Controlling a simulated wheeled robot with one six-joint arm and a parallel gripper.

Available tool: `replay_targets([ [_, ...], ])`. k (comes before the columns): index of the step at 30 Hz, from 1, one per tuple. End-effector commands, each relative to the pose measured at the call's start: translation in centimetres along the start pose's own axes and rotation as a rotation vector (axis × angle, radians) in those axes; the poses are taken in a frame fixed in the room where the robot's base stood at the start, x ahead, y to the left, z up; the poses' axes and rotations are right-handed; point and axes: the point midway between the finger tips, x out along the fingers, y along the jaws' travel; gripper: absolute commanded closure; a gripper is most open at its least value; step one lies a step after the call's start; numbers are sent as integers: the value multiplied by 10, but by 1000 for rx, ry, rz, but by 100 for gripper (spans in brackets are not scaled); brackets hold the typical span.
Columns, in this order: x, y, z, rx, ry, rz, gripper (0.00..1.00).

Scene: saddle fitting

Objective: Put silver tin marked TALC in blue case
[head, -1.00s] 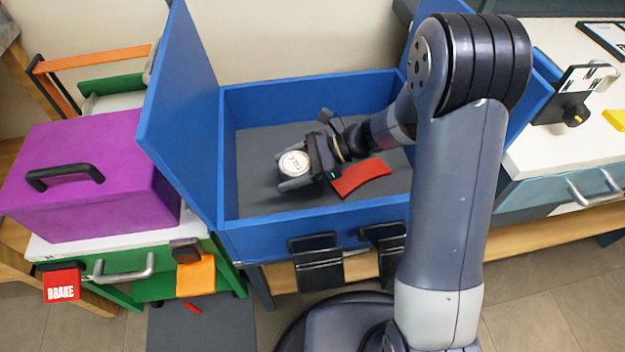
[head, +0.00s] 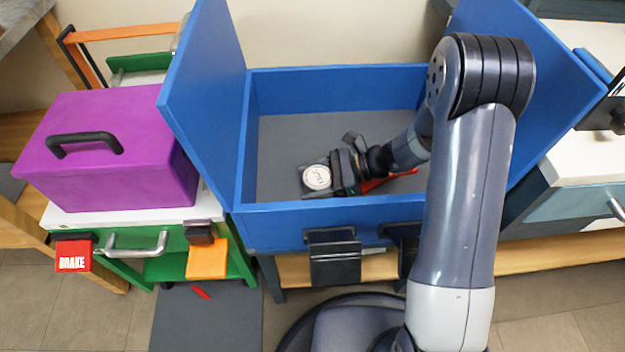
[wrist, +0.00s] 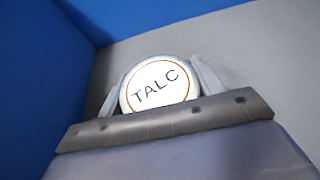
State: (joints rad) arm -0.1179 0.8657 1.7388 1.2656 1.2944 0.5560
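The silver tin (head: 316,177) has a round pale lid, and TALC reads clearly on it in the wrist view (wrist: 158,86). The blue case (head: 340,222) stands open with its flaps raised. My gripper (head: 318,184) is inside the case, low near the front wall, with the tin between its fingers. In the wrist view the fingers (wrist: 160,82) lie close along both sides of the tin. The tin is over the case's grey floor (head: 300,130); I cannot tell whether it touches the floor. Its lower part is hidden.
A red piece (head: 390,181) lies in the case, partly behind my arm. A purple box (head: 108,150) with a black handle stands on the left on a green and white cabinet. The back of the case floor is clear. Raised blue flaps flank the opening.

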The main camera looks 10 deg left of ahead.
Motion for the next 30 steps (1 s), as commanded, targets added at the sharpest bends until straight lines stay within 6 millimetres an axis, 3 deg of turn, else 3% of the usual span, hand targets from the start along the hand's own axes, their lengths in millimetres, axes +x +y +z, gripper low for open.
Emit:
replay_targets([
  [8, 0, 0, 0, 1, 1, 0, 15],
  [17, -2, 0, 4, 0, 1, 0, 15],
  [30, -69, -1, 3, 1, 1, -3, 15],
])
